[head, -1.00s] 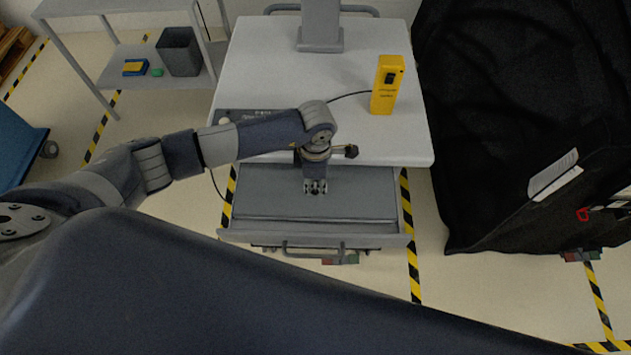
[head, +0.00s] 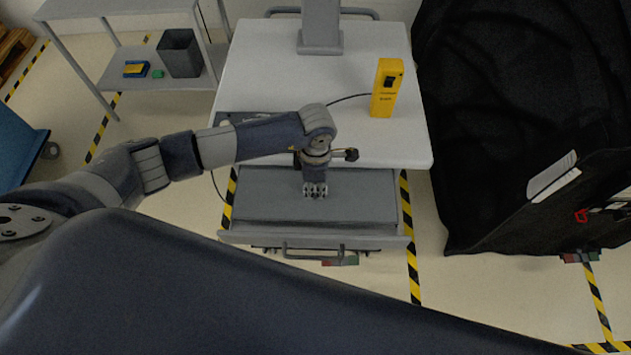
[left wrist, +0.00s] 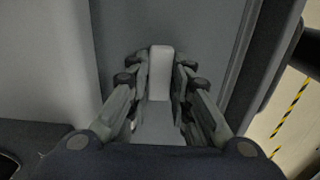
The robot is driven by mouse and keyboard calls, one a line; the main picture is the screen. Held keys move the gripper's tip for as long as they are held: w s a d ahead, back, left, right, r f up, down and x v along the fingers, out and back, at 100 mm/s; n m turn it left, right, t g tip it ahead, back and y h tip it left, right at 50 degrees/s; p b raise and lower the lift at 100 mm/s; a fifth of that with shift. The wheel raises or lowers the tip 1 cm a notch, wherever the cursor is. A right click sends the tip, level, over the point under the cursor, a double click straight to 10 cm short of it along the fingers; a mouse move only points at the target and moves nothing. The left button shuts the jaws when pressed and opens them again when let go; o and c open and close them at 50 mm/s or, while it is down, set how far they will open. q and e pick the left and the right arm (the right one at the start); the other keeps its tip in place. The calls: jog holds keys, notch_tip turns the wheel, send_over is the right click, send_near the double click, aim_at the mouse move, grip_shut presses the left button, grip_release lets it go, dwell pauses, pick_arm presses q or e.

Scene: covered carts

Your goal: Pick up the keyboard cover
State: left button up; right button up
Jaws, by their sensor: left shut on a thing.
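The keyboard cover (head: 265,197) is a flat grey panel at the front of the white cart, over the pulled-out keyboard drawer (head: 250,236). It also shows in the left wrist view (left wrist: 205,30). My left gripper (head: 315,191) is above the middle of the cover, pointing down. In the left wrist view its fingers (left wrist: 158,85) are closed around a pale upright grip (left wrist: 160,70) on the cover. Whether the cover is fully clear of the drawer cannot be told. The keyboard is hidden. My right gripper is not in view.
The white cart top (head: 275,60) carries a yellow box (head: 386,95) with a cable and a grey post (head: 320,30). A large black covered cart (head: 500,120) stands close on the right. A side table (head: 115,50) with a dark bin (head: 180,52) is at the back left.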

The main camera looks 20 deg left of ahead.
pick_arm(q)
jog(key=shift+s+d+p, duration=0.15)
jog(key=shift+s+d, duration=0.05)
jog(key=shift+s, duration=0.5)
jog(key=shift+s+d+p, duration=0.15)
jog(key=shift+s, duration=0.5)
jog(key=shift+r, duration=0.1)
jog(key=shift+r+p, duration=1.95)
jog(key=shift+r, duration=2.3)
jog(key=shift+r, duration=0.2)
jog(key=shift+s+f, duration=0.1)
jog(key=shift+s, duration=0.05)
